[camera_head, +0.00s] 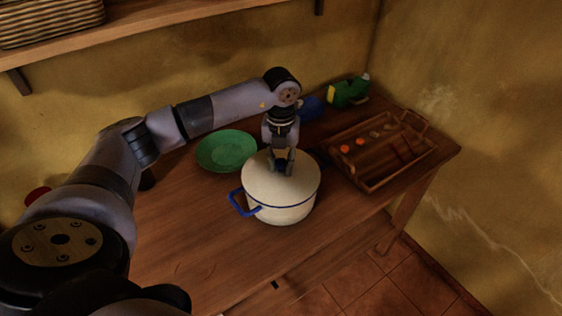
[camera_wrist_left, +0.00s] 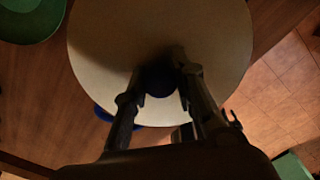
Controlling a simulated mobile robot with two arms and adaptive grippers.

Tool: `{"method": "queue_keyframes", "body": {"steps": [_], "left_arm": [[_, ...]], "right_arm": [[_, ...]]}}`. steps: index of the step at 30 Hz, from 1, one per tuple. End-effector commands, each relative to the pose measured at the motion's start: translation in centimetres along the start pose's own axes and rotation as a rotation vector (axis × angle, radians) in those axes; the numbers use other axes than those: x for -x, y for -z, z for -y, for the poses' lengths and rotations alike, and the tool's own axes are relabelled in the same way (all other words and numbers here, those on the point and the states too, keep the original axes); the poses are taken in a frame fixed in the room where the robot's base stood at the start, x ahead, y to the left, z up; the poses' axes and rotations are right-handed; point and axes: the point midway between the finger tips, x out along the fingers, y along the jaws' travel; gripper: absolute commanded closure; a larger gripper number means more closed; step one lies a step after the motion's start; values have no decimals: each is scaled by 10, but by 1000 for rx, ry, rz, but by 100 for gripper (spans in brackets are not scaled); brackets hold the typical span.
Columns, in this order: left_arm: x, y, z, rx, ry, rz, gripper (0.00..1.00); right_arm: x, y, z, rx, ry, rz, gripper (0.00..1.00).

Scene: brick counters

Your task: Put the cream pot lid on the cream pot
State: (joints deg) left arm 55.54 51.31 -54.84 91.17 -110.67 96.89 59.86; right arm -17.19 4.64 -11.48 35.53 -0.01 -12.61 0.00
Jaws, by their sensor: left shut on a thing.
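The cream pot (camera_head: 283,214) stands on the wooden table, with a blue band near its top and a blue handle (camera_head: 240,204) at its left. The cream pot lid (camera_head: 265,179) lies over the pot's opening and looks level; I cannot tell whether it is fully seated. My left gripper (camera_head: 283,167) reaches down from above and is shut on the lid's blue knob. In the left wrist view the knob (camera_wrist_left: 160,82) is between the two fingers (camera_wrist_left: 160,95), with the lid (camera_wrist_left: 110,40) spread beneath them. My right gripper is not in view.
A green plate (camera_head: 227,150) lies behind and left of the pot. A wooden tray (camera_head: 378,183) with small items stands at the right. A green bottle (camera_head: 348,91) lies at the back. The wooden table (camera_head: 190,235) is clear in front-left of the pot.

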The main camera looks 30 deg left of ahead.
Motion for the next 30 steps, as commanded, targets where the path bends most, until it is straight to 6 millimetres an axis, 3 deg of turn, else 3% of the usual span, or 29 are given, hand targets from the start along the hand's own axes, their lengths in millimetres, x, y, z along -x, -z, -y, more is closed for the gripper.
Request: {"method": "queue_keyframes", "body": {"steps": [11,12,22,30], "left_arm": [[-1,0,0,0,1,1,100],[-1,0,0,0,1,1,74],[-2,0,0,0,1,0,52],[-2,0,0,0,-1,-1,49]], "right_arm": [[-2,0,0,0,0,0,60],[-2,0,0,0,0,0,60],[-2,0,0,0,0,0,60],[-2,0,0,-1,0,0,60]]}}
